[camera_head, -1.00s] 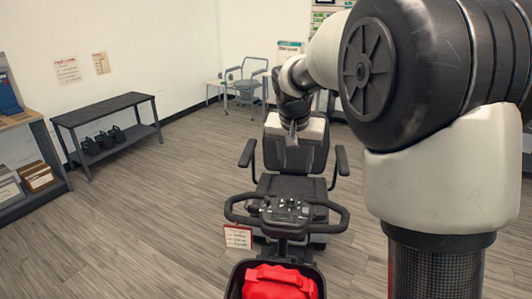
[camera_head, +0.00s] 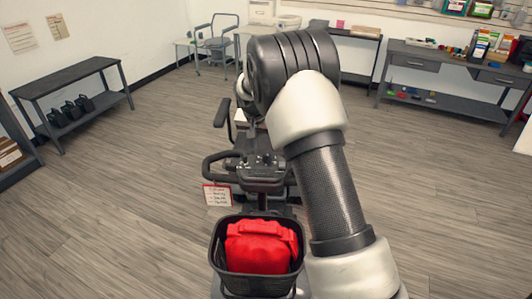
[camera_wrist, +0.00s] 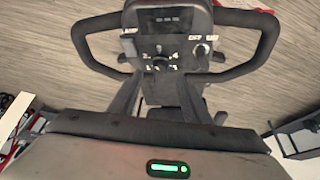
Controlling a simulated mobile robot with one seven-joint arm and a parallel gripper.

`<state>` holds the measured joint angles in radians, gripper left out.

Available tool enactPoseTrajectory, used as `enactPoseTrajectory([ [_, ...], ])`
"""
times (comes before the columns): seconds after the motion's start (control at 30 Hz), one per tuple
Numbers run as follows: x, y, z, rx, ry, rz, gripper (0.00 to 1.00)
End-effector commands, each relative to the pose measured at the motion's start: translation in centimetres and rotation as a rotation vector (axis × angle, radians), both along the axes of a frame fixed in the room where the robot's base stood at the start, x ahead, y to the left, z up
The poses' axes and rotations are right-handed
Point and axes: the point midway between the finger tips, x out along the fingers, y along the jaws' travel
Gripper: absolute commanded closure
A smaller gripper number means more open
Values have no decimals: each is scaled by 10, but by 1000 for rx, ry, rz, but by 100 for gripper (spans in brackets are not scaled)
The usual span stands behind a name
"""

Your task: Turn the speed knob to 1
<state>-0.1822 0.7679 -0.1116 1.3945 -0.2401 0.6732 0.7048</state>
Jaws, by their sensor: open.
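The scooter's control console (camera_wrist: 168,20) shows in the wrist view, with a small dark display near its top. The speed knob (camera_wrist: 160,63) is a small round dial in the middle of the console, with white marks around it. The marks and the knob's setting are too small to read. My gripper (camera_wrist: 162,84) is open; its two dark fingers reach up from the bottom of the wrist view toward the knob. I cannot tell whether they touch the console. In the head view my arm hides the gripper and part of the console (camera_head: 258,170).
A loop handlebar (camera_wrist: 102,22) curves around the console. A black basket (camera_head: 217,255) with a red bag (camera_head: 262,247) sits at the scooter's front, and a tag (camera_head: 217,195) hangs beside it. A dark bench (camera_head: 72,80) stands left, a workbench (camera_head: 440,62) at back right.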

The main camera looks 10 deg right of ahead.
Motion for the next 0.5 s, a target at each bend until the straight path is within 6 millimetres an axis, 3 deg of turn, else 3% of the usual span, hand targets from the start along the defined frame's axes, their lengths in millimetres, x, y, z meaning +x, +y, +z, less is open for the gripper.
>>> enactPoseTrajectory([
  [0.2,14,-8,-40,0,2,0,56],
  [0.5,22,-12,-61,0,0,0,56],
])
